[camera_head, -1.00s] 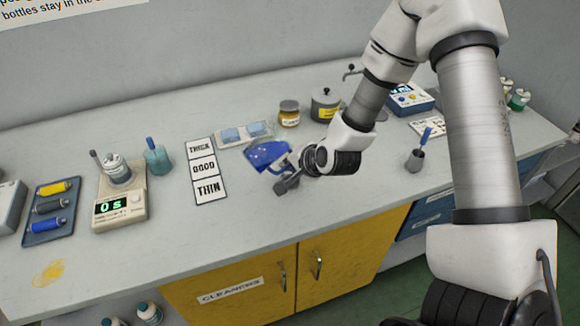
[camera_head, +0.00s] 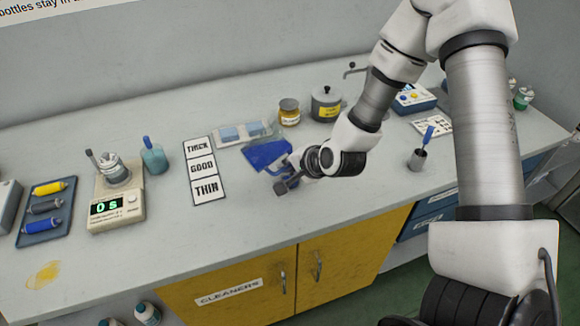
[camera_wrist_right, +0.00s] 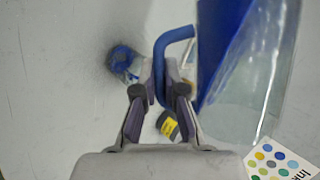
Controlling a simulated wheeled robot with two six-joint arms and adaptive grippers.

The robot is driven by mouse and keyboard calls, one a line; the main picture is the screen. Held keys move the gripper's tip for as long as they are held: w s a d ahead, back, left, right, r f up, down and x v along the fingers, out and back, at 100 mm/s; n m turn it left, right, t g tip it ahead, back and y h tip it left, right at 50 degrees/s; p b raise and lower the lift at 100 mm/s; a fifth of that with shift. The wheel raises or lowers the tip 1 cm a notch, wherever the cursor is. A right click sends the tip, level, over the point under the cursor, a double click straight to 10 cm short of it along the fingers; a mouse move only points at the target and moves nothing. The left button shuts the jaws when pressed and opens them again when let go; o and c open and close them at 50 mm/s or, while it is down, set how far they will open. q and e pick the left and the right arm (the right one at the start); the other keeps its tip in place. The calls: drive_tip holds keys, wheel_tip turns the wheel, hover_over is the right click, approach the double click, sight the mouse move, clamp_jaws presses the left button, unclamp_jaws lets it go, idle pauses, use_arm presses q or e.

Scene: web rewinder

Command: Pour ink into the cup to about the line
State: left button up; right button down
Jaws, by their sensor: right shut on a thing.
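My right gripper (camera_head: 287,182) is shut on the handle of a blue jug (camera_head: 264,154) and holds it over the middle of the bench. In the right wrist view the bent blue handle (camera_wrist_right: 160,68) runs between the gripper's fingers (camera_wrist_right: 167,90). The jug's body (camera_wrist_right: 225,60) there is part blue, part clear. A grey metal cup (camera_head: 113,168) stands on a scale-like device (camera_head: 117,208) reading "0 s", well left of the jug. Any line on the cup is too small to see. My left gripper is not in view.
THICK, GOOD and THIN cards (camera_head: 202,169) lie between the cup and the jug. A teal bottle (camera_head: 153,155) stands beside the device. A tray of coloured tubes (camera_head: 47,207) is at the left. A clear tray (camera_head: 245,131), an amber jar (camera_head: 289,113) and a grey pot (camera_head: 326,104) stand behind.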

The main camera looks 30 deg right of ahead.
drive_tip(key=shift+w, duration=0.1)
drive_tip(key=shift+a+f+b, duration=0.2)
drive_tip(key=shift+a+b, duration=0.1)
idle(0.8)
drive_tip(key=shift+d, duration=0.1)
idle(0.4)
drive_tip(key=shift+y, duration=0.4)
